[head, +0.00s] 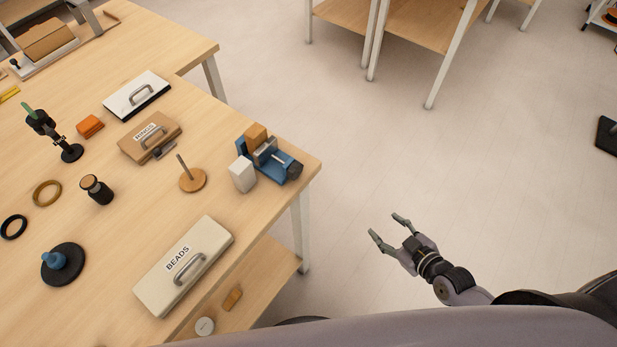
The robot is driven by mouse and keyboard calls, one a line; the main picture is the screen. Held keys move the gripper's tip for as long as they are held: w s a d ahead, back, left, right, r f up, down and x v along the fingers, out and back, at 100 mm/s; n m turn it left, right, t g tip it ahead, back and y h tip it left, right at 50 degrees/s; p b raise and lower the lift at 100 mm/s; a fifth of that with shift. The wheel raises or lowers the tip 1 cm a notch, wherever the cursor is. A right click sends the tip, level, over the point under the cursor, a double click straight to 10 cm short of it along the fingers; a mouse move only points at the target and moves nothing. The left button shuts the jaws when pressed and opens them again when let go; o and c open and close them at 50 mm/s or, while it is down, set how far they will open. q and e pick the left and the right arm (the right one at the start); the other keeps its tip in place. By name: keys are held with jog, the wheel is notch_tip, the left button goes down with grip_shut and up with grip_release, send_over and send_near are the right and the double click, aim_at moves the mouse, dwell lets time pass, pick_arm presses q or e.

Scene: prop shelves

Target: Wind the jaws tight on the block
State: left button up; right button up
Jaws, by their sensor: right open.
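A blue vise (274,167) stands at the right end of the wooden table, near the corner. A tan-orange block (256,137) sits at its jaws on the far side; I cannot tell whether both jaws touch it. The vise's dark screw end (294,171) points toward the table's right edge. A white block (242,175) stands just left of the vise. My right gripper (388,229) is open and empty over the floor, right of the table and apart from the vise. My left gripper is not in view.
On the table (215,105) are a BEADS box (209,254), a RINGS box (166,131), a white handled box (136,95), a peg stand (193,180), a dark jar (97,191) and rings (47,193). Open floor (420,160) lies between table and gripper.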

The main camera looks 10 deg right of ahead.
jog(key=s+a+r+m+y+b, duration=0.25)
jog(key=a+r+y+b, duration=0.2)
jog(key=r, duration=0.25)
pick_arm(q)
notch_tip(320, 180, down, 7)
jog(key=b, duration=0.1)
pick_arm(e)
jog(key=n+t+y, duration=0.2)
jog(key=n+y, duration=0.1)
jog(key=y, duration=0.1)
send_near(298, 173)
jog(key=shift+m, duration=0.25)
jog(key=p+x, duration=0.7)
jog(key=shift+w+a+r, duration=0.1)
jog(key=shift+w+r, duration=0.1)
jog(key=shift+w, duration=0.05)
jog(key=shift+w+a+f+p, duration=0.1)
jog(key=shift+w+a+p, duration=0.15)
jog(key=shift+a+p, duration=0.1)
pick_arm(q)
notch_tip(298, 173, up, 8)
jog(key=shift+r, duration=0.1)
pick_arm(e)
jog(key=shift+c, duration=0.5)
